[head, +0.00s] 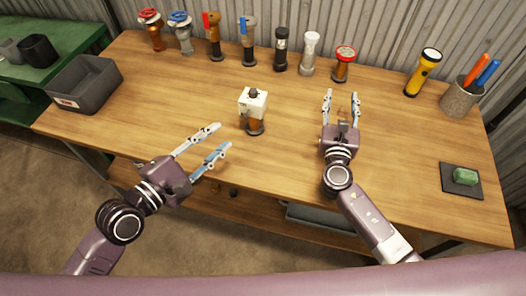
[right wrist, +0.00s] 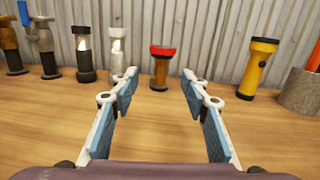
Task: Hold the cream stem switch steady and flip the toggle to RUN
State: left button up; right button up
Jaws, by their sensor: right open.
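The cream stem switch (head: 252,110) stands upright near the middle of the wooden table in the head view, with a cream box head, a dark knob on top and a brown stem on a dark base. Its toggle setting is too small to read. My left gripper (head: 214,139) is open and empty, to the left of the switch and nearer the front edge, apart from it. My right gripper (head: 342,99) is open and empty, to the right of the switch, pointing to the back. The right wrist view shows its spread fingers (right wrist: 162,92) with nothing between them.
Several valves and stems line the back, including a red-topped one (head: 343,64). A yellow flashlight (head: 423,72), a pen cup (head: 459,99) and a dark pad (head: 462,188) with a green block are right. A grey bin (head: 84,86) is left. The table around the switch is clear.

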aim_at(255, 123)
jog(key=s+a+y, duration=0.1)
jog(key=a, duration=0.2)
jog(key=s+a+n+y, duration=0.1)
jog(key=a, duration=0.2)
jog(key=s+a, duration=0.1)
jog(key=a, duration=0.3)
jog(key=shift+s+a+t+y, duration=0.1)
jog(key=shift+s+t+y, duration=0.2)
jog(key=shift+s+y, duration=0.1)
jog(key=s+a+f+n+y, duration=0.1)
jog(key=s+a, duration=0.2)
jog(key=a, duration=0.1)
jog(key=s+a+f+n+y, duration=0.1)
jog(key=s+a+f+y, duration=0.1)
jog(key=s+a, duration=0.1)
jog(key=s+a+f+n+y, duration=0.1)
jog(key=s+a, duration=0.3)
jog(key=a, duration=0.1)
jog(key=shift+a+f+g+y, duration=0.15)
jog(key=shift+a+g+y, duration=0.25)
jog(key=w, duration=0.4)
jog(key=w+a, duration=0.1)
jog(key=w, duration=0.2)
jog(key=w+a, duration=0.1)
jog(key=w, duration=0.3)
jog(key=shift+w, duration=0.3)
jog(key=shift+f, duration=0.1)
grip_shut()
